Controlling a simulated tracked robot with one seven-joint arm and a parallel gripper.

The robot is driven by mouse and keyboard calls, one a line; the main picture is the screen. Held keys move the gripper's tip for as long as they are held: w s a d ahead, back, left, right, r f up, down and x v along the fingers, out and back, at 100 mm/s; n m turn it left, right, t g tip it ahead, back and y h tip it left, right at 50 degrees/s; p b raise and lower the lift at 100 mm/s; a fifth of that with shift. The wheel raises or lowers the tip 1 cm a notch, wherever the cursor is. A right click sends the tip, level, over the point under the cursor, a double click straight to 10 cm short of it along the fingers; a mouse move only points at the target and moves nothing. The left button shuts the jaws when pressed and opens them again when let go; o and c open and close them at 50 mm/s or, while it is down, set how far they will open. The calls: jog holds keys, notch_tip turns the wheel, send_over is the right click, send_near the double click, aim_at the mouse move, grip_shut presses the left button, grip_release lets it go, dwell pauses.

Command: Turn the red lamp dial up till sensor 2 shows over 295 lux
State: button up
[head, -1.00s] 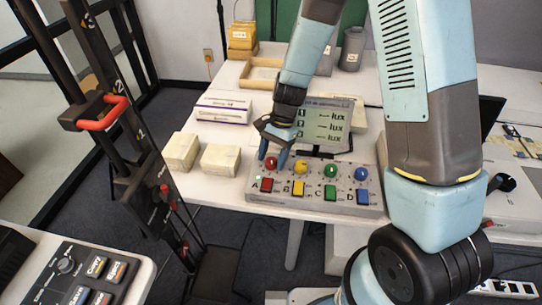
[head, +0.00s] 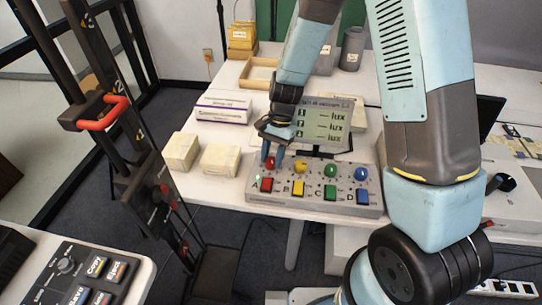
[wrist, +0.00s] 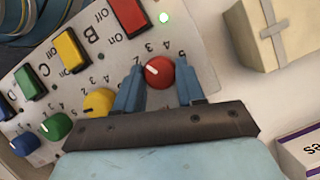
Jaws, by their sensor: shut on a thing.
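The red lamp dial (head: 270,162) is at the left end of the grey control panel (head: 310,205), above the red switch marked A. My gripper (head: 272,158) is lowered over it from above. In the wrist view, its two blue fingers (wrist: 160,88) stand on either side of the red dial (wrist: 160,71), shut on it. The dial's white mark points left in that view, near the printed scale. The readout screen (head: 322,122) behind has three rows ending in "lux", with dashes and no readable number.
Yellow (head: 301,167), green (head: 331,171) and blue (head: 361,174) dials stand to the right, with coloured switches below. A small green light (wrist: 164,18) glows by the red switch. Cream boxes (head: 220,160) lie left of the panel. A white box (head: 222,109) lies farther back.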

jog(key=shift+a+n+h, duration=0.1)
jog(key=shift+n+h, duration=0.4)
jog(key=shift+n, duration=0.8)
jog(key=o, duration=1)
jog(key=v, duration=1.3)
jog(key=shift+w+r, duration=0.3)
